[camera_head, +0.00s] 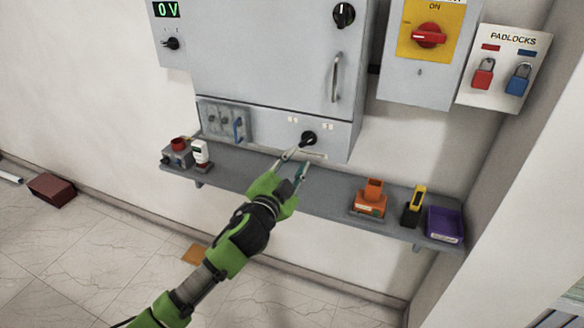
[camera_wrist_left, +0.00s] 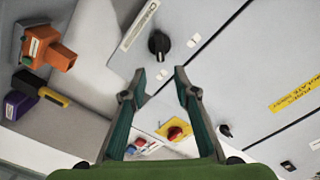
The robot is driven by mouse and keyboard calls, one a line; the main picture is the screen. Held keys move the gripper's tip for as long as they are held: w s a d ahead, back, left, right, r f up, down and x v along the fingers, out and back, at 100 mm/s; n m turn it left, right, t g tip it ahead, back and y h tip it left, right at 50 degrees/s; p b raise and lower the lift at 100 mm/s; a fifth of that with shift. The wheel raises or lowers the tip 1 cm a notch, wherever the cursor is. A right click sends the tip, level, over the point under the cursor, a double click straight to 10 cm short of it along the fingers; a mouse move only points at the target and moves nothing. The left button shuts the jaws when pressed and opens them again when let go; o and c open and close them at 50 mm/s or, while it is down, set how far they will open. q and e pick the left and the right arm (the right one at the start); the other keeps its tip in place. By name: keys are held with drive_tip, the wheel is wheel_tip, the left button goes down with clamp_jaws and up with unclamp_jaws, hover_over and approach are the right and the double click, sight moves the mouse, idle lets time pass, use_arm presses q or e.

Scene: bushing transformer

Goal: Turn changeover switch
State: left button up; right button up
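A black rotary switch knob (camera_head: 308,138) sits on the lower front panel of the grey cabinet, with small white labels above it. In the left wrist view the knob (camera_wrist_left: 159,43) lies just beyond my fingertips, with a pale label at either side. My left gripper (camera_head: 297,161) is open and empty, in front of and slightly below the knob. In the left wrist view its two fingers (camera_wrist_left: 160,76) are spread, with a gap between the tips and the knob. They appear not to touch it. My right gripper is in neither view.
A grey shelf (camera_head: 325,197) runs below the cabinet. It carries an orange device (camera_head: 371,198), a yellow-black tool (camera_head: 414,204), a purple bin (camera_head: 445,225) and small devices at left. A red switch (camera_head: 428,36) and padlocks (camera_head: 483,74) are at upper right.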

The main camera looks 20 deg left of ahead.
use_arm(q)
drive_tip(key=shift+s, duration=1.25)
drive_tip(key=shift+f, duration=0.1)
wheel_tip(320, 180, down, 22)
drive_tip(key=s+a+n+g+b, duration=0.2)
drive_tip(key=a+g, duration=0.1)
drive_tip(key=g, duration=0.1)
drive_tip(key=s+f+n+g, duration=0.15)
drive_tip(key=s+f, duration=0.25)
drive_tip(key=f, duration=0.4)
drive_tip(key=s+a+f+g+y, duration=0.1)
drive_tip(key=s+f+g, duration=0.1)
drive_tip(key=s+f, duration=0.35)
drive_tip(key=s+f+g, duration=0.1)
drive_tip(key=s+f, duration=0.2)
drive_tip(key=f, duration=0.7)
drive_tip(key=s+d+f+n+g+b, duration=0.1)
drive_tip(key=s+f+g, duration=0.1)
drive_tip(key=s+f, duration=0.6)
drive_tip(key=s+f+n+g+b, duration=0.1)
drive_tip(key=s+f+g, duration=0.2)
drive_tip(key=s+f, duration=0.6)
drive_tip(key=s+d+f+n+g+b, duration=0.1)
drive_tip(key=s+f+g, duration=0.2)
drive_tip(key=s, duration=2.3)
wheel_tip(320, 180, down, 5)
drive_tip(key=shift+d+f+n, duration=0.15)
drive_tip(key=shift+d+n, duration=0.15)
drive_tip(key=shift+n, duration=0.05)
